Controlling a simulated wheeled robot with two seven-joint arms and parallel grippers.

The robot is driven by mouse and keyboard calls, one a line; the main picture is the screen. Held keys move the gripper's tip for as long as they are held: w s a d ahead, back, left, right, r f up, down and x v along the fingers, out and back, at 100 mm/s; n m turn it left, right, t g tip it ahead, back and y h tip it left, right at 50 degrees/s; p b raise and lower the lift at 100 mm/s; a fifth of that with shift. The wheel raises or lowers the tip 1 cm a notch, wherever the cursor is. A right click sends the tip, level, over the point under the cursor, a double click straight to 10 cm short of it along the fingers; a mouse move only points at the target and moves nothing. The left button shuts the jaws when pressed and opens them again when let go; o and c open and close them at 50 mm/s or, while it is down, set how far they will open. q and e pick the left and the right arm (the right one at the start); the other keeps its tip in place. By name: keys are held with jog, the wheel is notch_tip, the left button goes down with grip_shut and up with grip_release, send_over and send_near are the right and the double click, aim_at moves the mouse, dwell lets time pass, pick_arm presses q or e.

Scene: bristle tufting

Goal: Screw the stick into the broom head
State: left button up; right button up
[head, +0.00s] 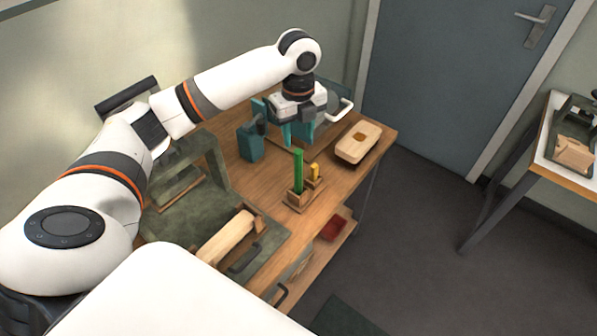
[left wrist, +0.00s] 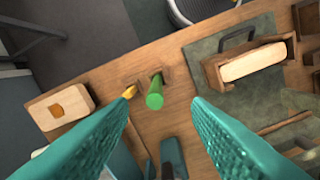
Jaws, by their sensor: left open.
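A green stick (head: 298,168) stands upright in a small wooden holder (head: 302,201) near the table's front right edge; its round top shows in the left wrist view (left wrist: 155,100). A pale wooden block (head: 226,237), which may be the broom head, lies in a wooden cradle on the green mat; it also shows in the left wrist view (left wrist: 254,63). Its socket cannot be made out. My left gripper (head: 297,135) is open and empty, with teal fingers pointing down, behind and above the stick. In the left wrist view, the stick appears between its fingertips (left wrist: 161,103). My right gripper is not in view.
A short yellow peg (head: 315,171) stands beside the stick. A wooden block with an orange-brown patch (head: 359,142) lies at the table's right corner. A teal container (head: 250,143) stands behind. A green frame (head: 206,158) rises at the left. Bare tabletop lies between.

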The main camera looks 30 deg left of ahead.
aim_at(299, 154)
pick_arm(q)
notch_tip(299, 154, down, 6)
jog(key=shift+w+r+p, duration=0.1)
jog(key=shift+r+p, duration=0.1)
jog(key=shift+p, duration=0.5)
jog(key=shift+f, duration=0.75)
jog(key=shift+w+f+p, duration=0.1)
jog(key=shift+f+p, duration=0.2)
jog(key=shift+p, duration=0.1)
jog(key=f, duration=0.3)
jog(key=f+p, duration=0.1)
jog(key=shift+w+a+f, duration=0.2)
jog(key=shift+w+f, duration=0.05)
jog(key=shift+w, duration=0.05)
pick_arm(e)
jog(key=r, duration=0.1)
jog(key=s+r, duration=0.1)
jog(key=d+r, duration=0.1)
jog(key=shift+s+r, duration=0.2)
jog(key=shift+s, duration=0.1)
